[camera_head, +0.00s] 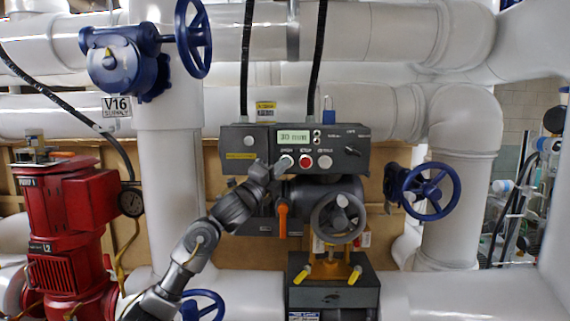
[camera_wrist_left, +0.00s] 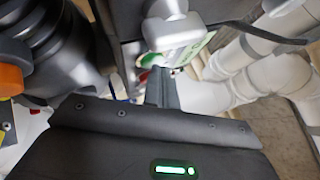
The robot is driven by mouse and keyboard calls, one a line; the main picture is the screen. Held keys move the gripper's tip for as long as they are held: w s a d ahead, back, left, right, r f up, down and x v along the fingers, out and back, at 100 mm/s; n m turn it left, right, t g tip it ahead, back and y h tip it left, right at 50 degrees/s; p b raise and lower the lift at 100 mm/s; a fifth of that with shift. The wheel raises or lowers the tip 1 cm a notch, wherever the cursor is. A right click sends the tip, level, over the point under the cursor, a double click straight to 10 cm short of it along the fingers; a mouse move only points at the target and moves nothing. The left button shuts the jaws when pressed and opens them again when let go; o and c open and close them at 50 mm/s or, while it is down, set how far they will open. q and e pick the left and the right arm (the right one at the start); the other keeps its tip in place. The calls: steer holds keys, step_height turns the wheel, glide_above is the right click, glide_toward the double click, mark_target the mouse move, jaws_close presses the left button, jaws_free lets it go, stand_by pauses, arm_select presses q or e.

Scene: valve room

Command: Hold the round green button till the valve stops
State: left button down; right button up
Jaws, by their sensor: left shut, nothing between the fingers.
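The grey control box (camera_head: 345,143) hangs in the middle of the head view, with a small lit green display (camera_head: 294,137). Below the display are a red button (camera_head: 305,161) and a pale button (camera_head: 325,162). My left gripper (camera_head: 283,165) is shut and empty, its tip at the button place left of the red one, under the first label. In the left wrist view the shut fingers (camera_wrist_left: 165,86) point at the box face. My right gripper is not in view.
Below the box are the valve's grey handwheel (camera_head: 339,218) and an orange lever (camera_head: 283,220). A blue handwheel (camera_head: 430,191) stands at right, and a red pump (camera_head: 70,215) at left. White pipes run behind and across the front.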

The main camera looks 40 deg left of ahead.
arm_select(q)
steer(key=shift+s, duration=0.15)
stand_by(0.3)
steer(key=shift+s+d, duration=0.45)
steer(key=shift+s, duration=0.1)
steer(key=shift+d, duration=0.1)
steer(key=shift+s+d+b, duration=0.25)
steer(key=shift+s+d, duration=0.5)
steer(key=shift+s, duration=0.25)
steer(key=shift+s+d+b, duration=0.25)
steer(key=shift+s+d, duration=0.45)
steer(key=shift+s, duration=0.25)
steer(key=shift+f, duration=0.1)
